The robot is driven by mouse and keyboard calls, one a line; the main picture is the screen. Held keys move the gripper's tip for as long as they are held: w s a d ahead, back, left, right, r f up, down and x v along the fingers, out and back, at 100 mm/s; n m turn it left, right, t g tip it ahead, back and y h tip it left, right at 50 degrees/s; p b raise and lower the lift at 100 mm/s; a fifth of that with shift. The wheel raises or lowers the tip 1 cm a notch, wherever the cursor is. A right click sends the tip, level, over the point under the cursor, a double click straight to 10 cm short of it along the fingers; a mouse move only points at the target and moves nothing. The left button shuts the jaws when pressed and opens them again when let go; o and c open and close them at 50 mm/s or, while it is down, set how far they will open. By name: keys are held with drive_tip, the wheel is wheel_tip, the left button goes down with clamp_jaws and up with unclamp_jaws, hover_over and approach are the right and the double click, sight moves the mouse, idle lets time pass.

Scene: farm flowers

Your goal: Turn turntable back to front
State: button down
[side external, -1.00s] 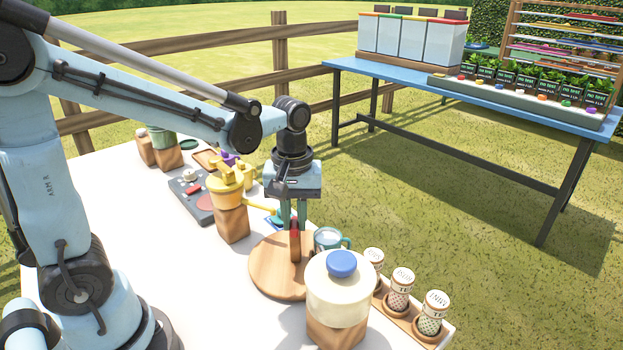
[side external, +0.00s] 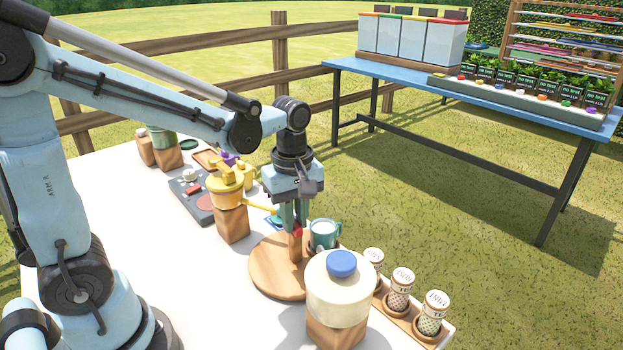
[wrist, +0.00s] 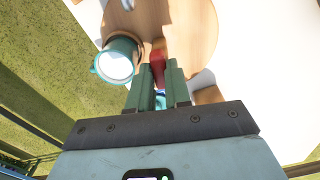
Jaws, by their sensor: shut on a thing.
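The turntable (side external: 268,275) is a round light-wood disc on the white table. A red-topped wooden upright piece (side external: 296,247) stands on it; the red part also shows in the wrist view (wrist: 157,54). My gripper (side external: 296,228) points down over the disc, shut on this red piece. The disc fills the top of the wrist view (wrist: 195,35), partly cut off. A teal mug (side external: 323,235) with white contents stands right beside my fingers, at the disc's far right side. It also shows left of my fingers in the wrist view (wrist: 117,62). I cannot tell whether it rests on the disc.
A cream jar with a blue knob (side external: 340,285) stands close in front, hiding part of the turntable. Several shakers (side external: 400,290) stand in a wooden rack at right. A yellow watering-can-like pot (side external: 226,188) on a wood block stands left. The white table is bare at front left.

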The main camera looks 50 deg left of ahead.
drive_tip(key=shift+n, duration=1.3)
drive_tip(key=c, duration=1.1)
unclamp_jaws()
drive_tip(key=shift+o, duration=0.2)
drive_tip(key=shift+r, duration=0.1)
wheel_tip(320, 180, up, 12)
